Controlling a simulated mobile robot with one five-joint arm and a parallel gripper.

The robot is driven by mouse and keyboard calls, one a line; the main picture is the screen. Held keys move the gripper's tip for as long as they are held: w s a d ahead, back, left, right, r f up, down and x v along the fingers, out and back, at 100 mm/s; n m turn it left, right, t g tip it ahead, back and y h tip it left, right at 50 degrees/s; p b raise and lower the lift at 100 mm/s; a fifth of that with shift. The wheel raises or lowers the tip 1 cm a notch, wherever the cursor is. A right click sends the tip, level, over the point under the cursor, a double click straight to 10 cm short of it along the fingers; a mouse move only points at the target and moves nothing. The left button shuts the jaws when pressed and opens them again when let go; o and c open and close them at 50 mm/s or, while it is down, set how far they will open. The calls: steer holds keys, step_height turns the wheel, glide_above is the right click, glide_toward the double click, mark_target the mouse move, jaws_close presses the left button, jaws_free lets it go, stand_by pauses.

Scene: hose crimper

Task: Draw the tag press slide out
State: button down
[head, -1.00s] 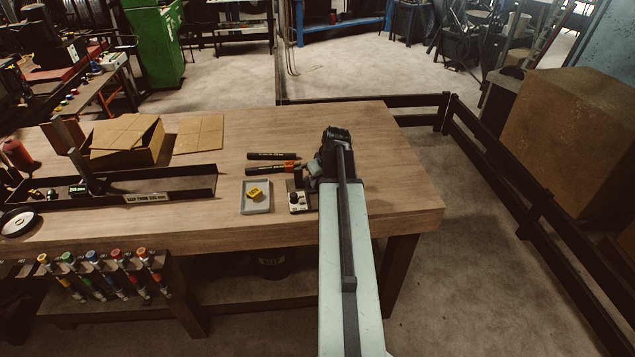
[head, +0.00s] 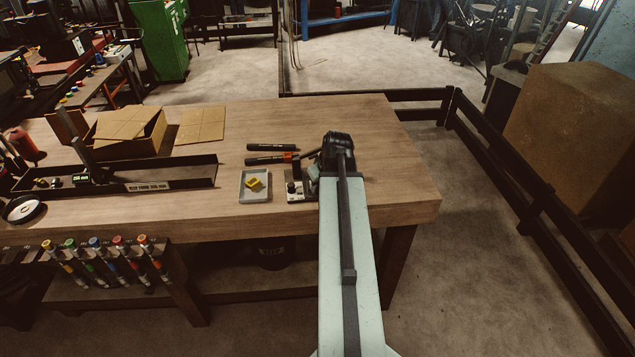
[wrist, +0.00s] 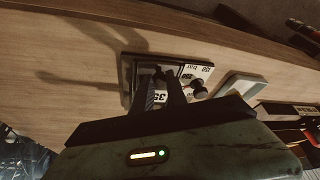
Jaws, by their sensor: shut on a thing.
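The tag press (head: 294,191) is a small dark-based unit with a pale block and a black knob, near the table's front edge. In the wrist view it shows as a dark frame (wrist: 127,82) with white number labels and round knobs. My gripper (wrist: 160,76) is over this frame, its two dark fingers close together. It is shut on a small dark part of the slide, mostly hidden between the fingers. In the head view my arm hides most of the gripper. How far the slide stands out cannot be told.
A grey tray (head: 243,194) with a yellow piece lies just left of the press. Two dark hand tools (head: 268,160) lie behind it. A long black trough (head: 200,181) and a cardboard box (head: 125,147) are further left. The table's right end is clear.

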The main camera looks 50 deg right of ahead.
steer(key=shift+a, duration=0.3)
steer(key=shift+s+d+f, duration=0.1)
steer(key=shift+s+d, duration=0.05)
steer(key=shift+s, duration=0.1)
steer(key=c, duration=1.3)
jaws_free()
steer(key=shift+r, duration=0.2)
steer(key=shift+s+r+p, duration=0.15)
steer(key=shift+r+p, duration=0.25)
steer(key=shift+p, duration=0.1)
steer(key=shift+p+v, duration=3.1)
steer(key=shift+v, duration=0.3)
steer(key=shift+s+f, duration=0.1)
